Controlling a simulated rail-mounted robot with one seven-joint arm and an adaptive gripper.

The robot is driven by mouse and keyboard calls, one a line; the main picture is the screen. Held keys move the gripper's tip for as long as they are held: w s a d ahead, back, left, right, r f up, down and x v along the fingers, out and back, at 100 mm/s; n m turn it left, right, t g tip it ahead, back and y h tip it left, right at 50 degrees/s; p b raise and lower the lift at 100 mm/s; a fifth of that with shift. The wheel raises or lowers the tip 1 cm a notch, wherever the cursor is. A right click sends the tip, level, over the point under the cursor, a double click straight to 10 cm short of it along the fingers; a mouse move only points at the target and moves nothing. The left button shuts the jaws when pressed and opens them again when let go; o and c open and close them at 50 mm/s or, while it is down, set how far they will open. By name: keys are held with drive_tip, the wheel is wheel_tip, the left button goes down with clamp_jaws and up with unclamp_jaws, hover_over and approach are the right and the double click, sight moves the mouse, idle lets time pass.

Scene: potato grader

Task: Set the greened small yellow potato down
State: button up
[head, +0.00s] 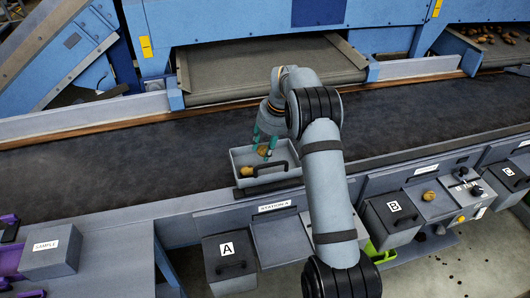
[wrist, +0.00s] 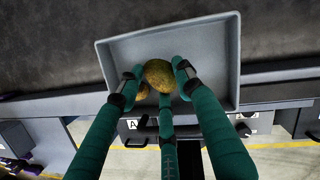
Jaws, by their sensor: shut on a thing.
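My gripper (head: 266,143) has green fingers and is shut on a small yellow potato with a greenish tint (wrist: 158,72). That potato also shows in the head view (head: 263,152). The gripper points down over a grey tray (head: 289,157), whose floor fills the middle of the wrist view (wrist: 214,58). A second yellowish potato (head: 247,171) lies in the tray's left part; in the wrist view (wrist: 141,92) a finger partly hides it. I cannot tell whether the held potato touches the tray floor.
The tray stands at the near edge of a dark conveyor belt (head: 130,158). Bins A (head: 228,262) and B (head: 393,214) stand in front, with a potato (head: 429,196) right of B. A box marked sample (head: 48,254) is at left. The belt left of the tray is clear.

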drive_tip(key=x, duration=0.1)
drive_tip(key=p+x, duration=0.1)
drive_tip(key=x, duration=0.1)
drive_tip(key=shift+s+d+f+p, duration=0.2)
drive_tip(key=shift+s+f+p, duration=0.1)
drive_tip(key=shift+f, duration=0.35)
drive_tip(key=shift+f+b, duration=0.2)
drive_tip(key=shift+b, duration=0.1)
drive_tip(key=o, duration=1.3)
drive_tip(key=shift+r, duration=0.1)
drive_tip(key=shift+c, duration=0.2)
drive_tip(key=b+v, duration=0.1)
drive_tip(key=v, duration=1.1)
drive_tip(key=shift+b, duration=0.4)
drive_tip(key=shift+r, duration=0.1)
